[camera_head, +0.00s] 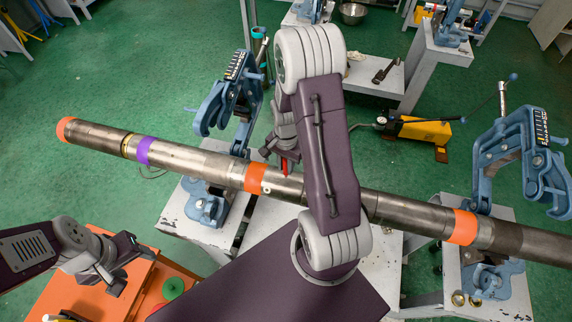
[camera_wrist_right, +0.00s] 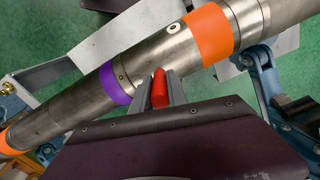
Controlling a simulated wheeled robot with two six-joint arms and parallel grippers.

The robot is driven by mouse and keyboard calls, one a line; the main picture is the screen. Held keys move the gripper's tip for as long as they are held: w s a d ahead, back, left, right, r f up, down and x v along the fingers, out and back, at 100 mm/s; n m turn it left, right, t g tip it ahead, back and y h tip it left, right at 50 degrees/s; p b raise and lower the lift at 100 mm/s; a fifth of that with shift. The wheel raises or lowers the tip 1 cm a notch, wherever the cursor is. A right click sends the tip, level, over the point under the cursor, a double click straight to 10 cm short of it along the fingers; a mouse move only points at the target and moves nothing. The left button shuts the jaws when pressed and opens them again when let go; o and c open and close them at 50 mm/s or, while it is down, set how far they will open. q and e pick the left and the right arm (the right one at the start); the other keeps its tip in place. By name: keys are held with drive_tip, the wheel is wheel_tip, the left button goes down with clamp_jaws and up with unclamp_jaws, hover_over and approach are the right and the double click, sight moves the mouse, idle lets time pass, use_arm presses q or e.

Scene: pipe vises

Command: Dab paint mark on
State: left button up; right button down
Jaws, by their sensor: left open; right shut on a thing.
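A long steel pipe (camera_head: 190,160) with orange and purple bands lies across the blue vises. A small white ring-shaped mark (camera_head: 266,188) sits on it beside the middle orange band (camera_head: 257,178); the mark also shows in the right wrist view (camera_wrist_right: 174,28). My right gripper (camera_head: 284,158) is shut on a red object (camera_wrist_right: 160,88), likely a paint marker, above or beside the pipe. Whether its tip touches the pipe cannot be told. My left gripper (camera_head: 112,277) is open and empty at the lower left, away from the pipe.
Open blue vise jaws stand at the left (camera_head: 229,98) and right (camera_head: 525,150) behind the pipe. An orange cart (camera_head: 100,300) with a green disc (camera_head: 173,288) is at the lower left. A yellow pump (camera_head: 425,128) stands on the green floor.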

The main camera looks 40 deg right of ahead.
drive_tip(key=shift+f, duration=0.4)
drive_tip(key=shift+s, duration=0.1)
idle(0.8)
wheel_tip(320, 180, up, 7)
drive_tip(key=p, duration=0.6)
drive_tip(key=shift+r, duration=0.1)
idle(0.8)
